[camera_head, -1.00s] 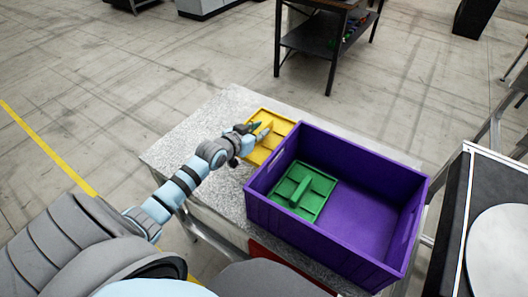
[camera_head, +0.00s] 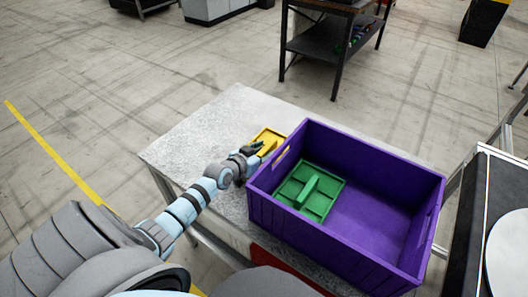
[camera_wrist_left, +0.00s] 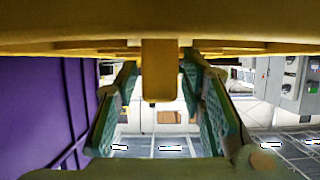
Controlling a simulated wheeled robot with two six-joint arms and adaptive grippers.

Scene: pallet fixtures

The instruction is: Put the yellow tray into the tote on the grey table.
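The yellow tray (camera_head: 266,136) is at the left side of the purple tote (camera_head: 400,166) on the grey table (camera_head: 203,130). The tote's wall hides part of it in the head view. My left gripper (camera_head: 258,149) reaches it from the left, low beside the tote. I cannot tell whether the tray touches the table. My right gripper is out of view.
A green tray (camera_head: 322,203) lies in the left part of the tote; the right part of its floor is bare. The tote's wall (camera_wrist_left: 35,105) is close beside the gripper in the left wrist view. A dark workbench (camera_head: 330,45) stands on the floor behind.

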